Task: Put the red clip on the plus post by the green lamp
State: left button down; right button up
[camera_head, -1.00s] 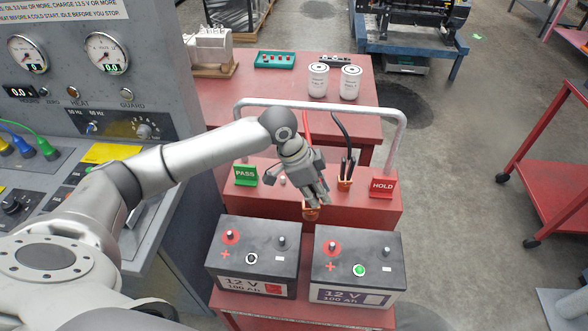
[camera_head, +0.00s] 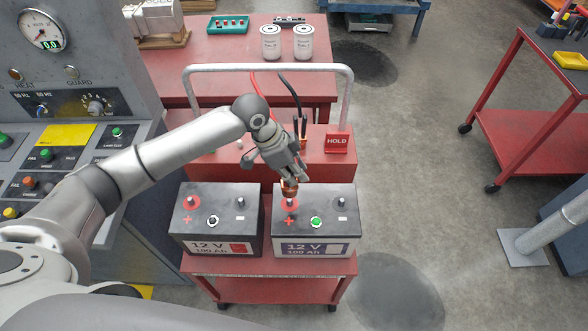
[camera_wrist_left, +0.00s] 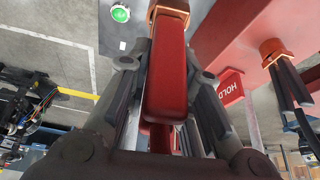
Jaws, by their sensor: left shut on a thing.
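My left gripper (camera_head: 291,177) is shut on the red clip, whose copper jaw end (camera_head: 289,187) points down. In the left wrist view the red clip (camera_wrist_left: 167,80) lies between the fingers. The jaw end is right at the plus post (camera_head: 290,202) of the right battery (camera_head: 300,230); I cannot tell whether they touch. That battery's green lamp (camera_head: 316,222) is lit and also shows in the wrist view (camera_wrist_left: 120,14). Its minus post (camera_head: 342,202) is bare. The left battery (camera_head: 220,226) has an unlit lamp (camera_head: 213,221). My right gripper is not in view.
The black clip (camera_head: 304,128) stands on the red cart beside the HOLD sign (camera_head: 337,142). A grey hoop handle (camera_head: 270,68) rises behind my arm. A control console (camera_head: 70,110) is at left. Two white filters (camera_head: 287,42) stand on the rear table.

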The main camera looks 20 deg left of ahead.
aim_at(290, 202)
pick_arm(q)
jog(key=shift+f+b, duration=0.55)
jog(key=shift+f, duration=0.2)
jog(key=shift+f+b, duration=0.85)
jog(key=shift+b, duration=0.05)
jog(key=shift+f, duration=1.55)
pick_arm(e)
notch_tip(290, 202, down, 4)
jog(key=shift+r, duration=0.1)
